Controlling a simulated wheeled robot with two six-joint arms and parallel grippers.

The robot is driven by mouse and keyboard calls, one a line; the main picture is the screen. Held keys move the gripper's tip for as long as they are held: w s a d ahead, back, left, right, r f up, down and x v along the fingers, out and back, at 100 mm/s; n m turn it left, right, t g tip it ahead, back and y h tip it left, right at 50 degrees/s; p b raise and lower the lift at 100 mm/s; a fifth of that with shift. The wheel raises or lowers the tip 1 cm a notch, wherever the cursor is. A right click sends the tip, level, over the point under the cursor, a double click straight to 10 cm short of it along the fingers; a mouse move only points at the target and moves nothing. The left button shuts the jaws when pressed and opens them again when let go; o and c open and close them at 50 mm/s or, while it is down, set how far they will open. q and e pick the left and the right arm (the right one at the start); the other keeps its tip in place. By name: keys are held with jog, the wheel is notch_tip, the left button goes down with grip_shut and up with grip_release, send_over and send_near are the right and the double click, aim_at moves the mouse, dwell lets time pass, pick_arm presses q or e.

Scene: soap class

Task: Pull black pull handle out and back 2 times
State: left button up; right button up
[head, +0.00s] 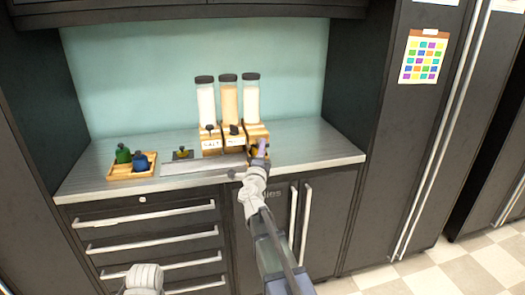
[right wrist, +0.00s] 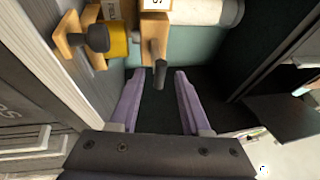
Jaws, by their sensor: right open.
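Three dispensers stand on the counter in the head view, each a clear tube with a black cap on a wooden base. Dark knobs show on the fronts of the left (head: 210,128) and middle (head: 234,130) ones. My right gripper (head: 260,150) is in front of the right dispenser (head: 251,95) and hides part of its base. In the right wrist view the gripper (right wrist: 156,78) is open, with purple fingers on either side of a black pull handle (right wrist: 160,73). The handle sticks out from a wooden base (right wrist: 154,38), its end near the fingertips. Contact is not visible. My left gripper is out of view.
A wooden tray (head: 117,176) with a green and a blue jar stands at the counter's left. A small yellow jar (head: 182,153) sits beside the dispensers. Drawers with bar handles (head: 150,216) lie below.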

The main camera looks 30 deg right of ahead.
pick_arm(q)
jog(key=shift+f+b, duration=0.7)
pick_arm(e)
jog(key=v, duration=0.7)
jog(key=shift+s+a, duration=0.2)
jog(key=shift+f, duration=0.1)
